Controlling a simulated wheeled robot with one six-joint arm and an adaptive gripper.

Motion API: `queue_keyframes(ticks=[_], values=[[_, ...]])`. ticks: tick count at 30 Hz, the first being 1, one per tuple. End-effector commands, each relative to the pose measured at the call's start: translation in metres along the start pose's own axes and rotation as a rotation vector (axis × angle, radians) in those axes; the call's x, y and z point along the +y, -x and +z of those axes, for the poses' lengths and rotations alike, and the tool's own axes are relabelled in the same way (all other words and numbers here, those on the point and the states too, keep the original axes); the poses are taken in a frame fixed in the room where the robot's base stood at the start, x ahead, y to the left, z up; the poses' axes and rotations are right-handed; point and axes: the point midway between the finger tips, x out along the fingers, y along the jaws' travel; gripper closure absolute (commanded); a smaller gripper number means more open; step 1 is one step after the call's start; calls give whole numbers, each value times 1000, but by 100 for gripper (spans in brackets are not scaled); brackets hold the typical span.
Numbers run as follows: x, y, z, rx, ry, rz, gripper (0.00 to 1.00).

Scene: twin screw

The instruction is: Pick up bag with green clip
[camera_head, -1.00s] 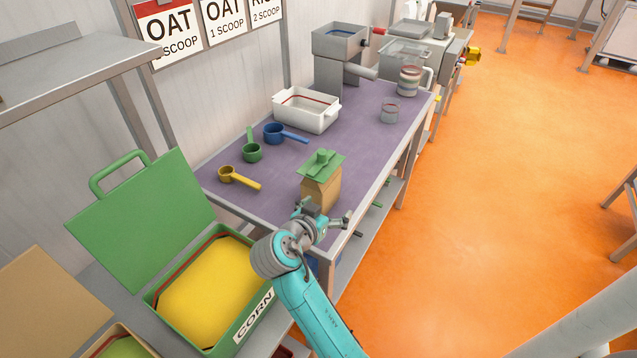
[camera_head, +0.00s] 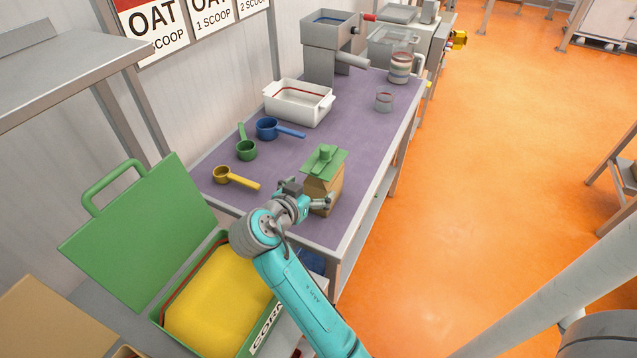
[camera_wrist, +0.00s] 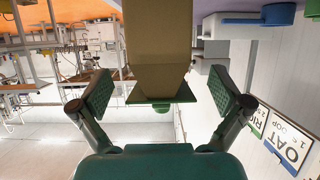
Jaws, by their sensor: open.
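The brown paper bag (camera_head: 326,188) stands upright near the front right edge of the purple-topped table. Its green clip (camera_head: 323,161) sits across the top. In the wrist view the bag (camera_wrist: 157,40) hangs from the top of the upside-down picture, with the green clip (camera_wrist: 161,99) at its lower end. My gripper (camera_head: 308,196) is open at the near side of the bag. In the wrist view the bag lies in line with the gap between my gripper's two spread fingers (camera_wrist: 161,92). Neither finger clearly touches it.
Yellow (camera_head: 236,178), green (camera_head: 246,150) and blue (camera_head: 268,128) scoops lie left of the bag. A white tub (camera_head: 298,100) stands behind them. An open green corn bin (camera_head: 196,340) is at the near left. The table's right edge (camera_head: 375,190) is close to the bag.

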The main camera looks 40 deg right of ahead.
Motion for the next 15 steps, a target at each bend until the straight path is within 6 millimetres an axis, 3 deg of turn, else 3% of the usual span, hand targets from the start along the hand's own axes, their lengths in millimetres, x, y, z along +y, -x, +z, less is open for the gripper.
queue_keyframes(ticks=[15], values=[[1,-59,4,-1,0,3,0]])
